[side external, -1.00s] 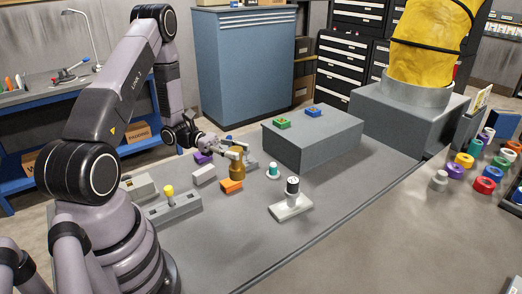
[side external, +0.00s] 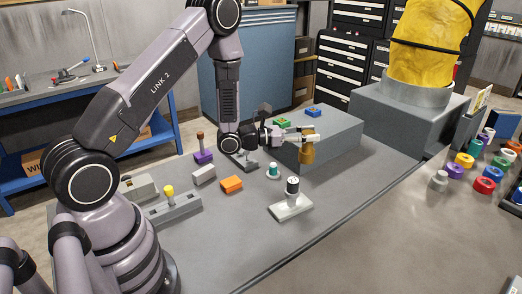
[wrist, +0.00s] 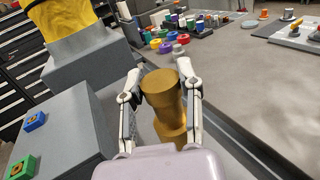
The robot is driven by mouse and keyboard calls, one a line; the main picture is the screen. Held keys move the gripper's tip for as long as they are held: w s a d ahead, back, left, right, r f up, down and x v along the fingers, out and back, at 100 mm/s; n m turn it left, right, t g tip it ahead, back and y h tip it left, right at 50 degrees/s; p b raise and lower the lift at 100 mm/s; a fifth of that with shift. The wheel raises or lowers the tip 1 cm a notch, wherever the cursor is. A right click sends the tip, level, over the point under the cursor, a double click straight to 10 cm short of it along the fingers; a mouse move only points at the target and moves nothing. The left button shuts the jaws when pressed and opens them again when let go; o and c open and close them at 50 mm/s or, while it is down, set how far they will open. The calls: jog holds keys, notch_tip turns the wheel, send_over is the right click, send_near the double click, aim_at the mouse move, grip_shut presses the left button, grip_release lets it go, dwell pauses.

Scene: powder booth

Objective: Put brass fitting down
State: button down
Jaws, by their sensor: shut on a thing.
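The brass fitting (side external: 307,153) is a gold-coloured stepped cylinder, held upright in front of the grey raised block in the side view. My gripper (side external: 308,131) is shut on its upper part. In the wrist view the brass fitting (wrist: 162,95) sits between the two fingers of my gripper (wrist: 160,88), one on each side. Its lower end shows beneath the wider top, and I cannot tell exactly how high it is above the table.
The grey block (side external: 340,141) carries a green fixture (side external: 283,122) and a blue fixture (side external: 313,111). An orange block (side external: 231,184), a teal-and-white piece (side external: 273,171) and a black-and-white piece on a plate (side external: 292,200) stand on the table.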

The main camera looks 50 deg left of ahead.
aim_at(302, 148)
notch_tip(302, 148, down, 4)
jog(key=shift+w+a+f, duration=0.15)
jog(key=shift+f, duration=0.1)
jog(key=shift+w+d+f, duration=0.1)
jog(key=shift+w+f, duration=3.15)
jog(key=shift+w, duration=0.2)
jog(key=shift+w+d+f, duration=0.1)
jog(key=shift+w+f, duration=3.15)
jog(key=shift+w, duration=0.15)
jog(key=c, duration=0.7)
grip_release()
jog(key=shift+f, duration=0.15)
